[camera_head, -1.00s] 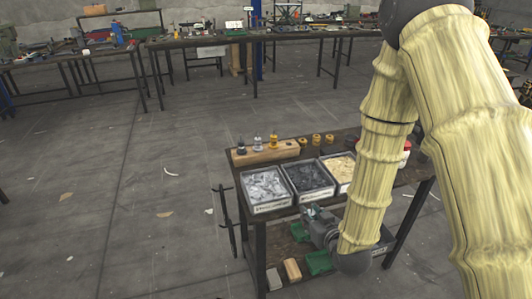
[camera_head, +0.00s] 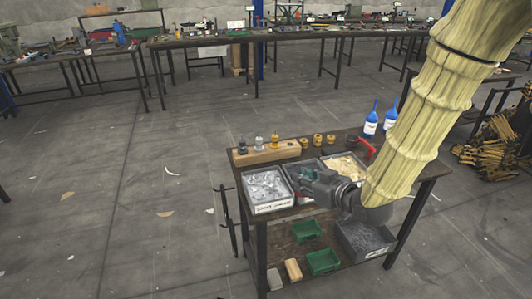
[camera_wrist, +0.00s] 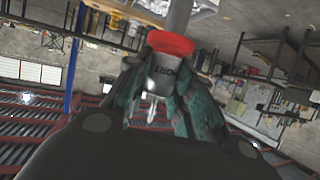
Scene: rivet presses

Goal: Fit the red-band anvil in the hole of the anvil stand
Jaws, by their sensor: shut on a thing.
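The red-band anvil (camera_wrist: 170,43) is held between the teal finger pads of my gripper (camera_wrist: 160,88) in the wrist view. Its grey shank points toward the top of that view. In the head view my gripper (camera_head: 304,171) is over the row of bins on the bench, and I cannot make out the anvil there. The anvil stand (camera_head: 262,153) seems to be the wooden block at the bench's back left, behind the bins. Several small pieces stand on it, dark, silvery and orange-topped. Its free hole cannot be made out.
Bins of grey (camera_head: 267,188) and pale (camera_head: 345,166) parts stand on the bench; my gripper partly covers a dark one between them. Brass rings (camera_head: 317,139) stand right of the block. Green trays (camera_head: 322,262) lie below.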

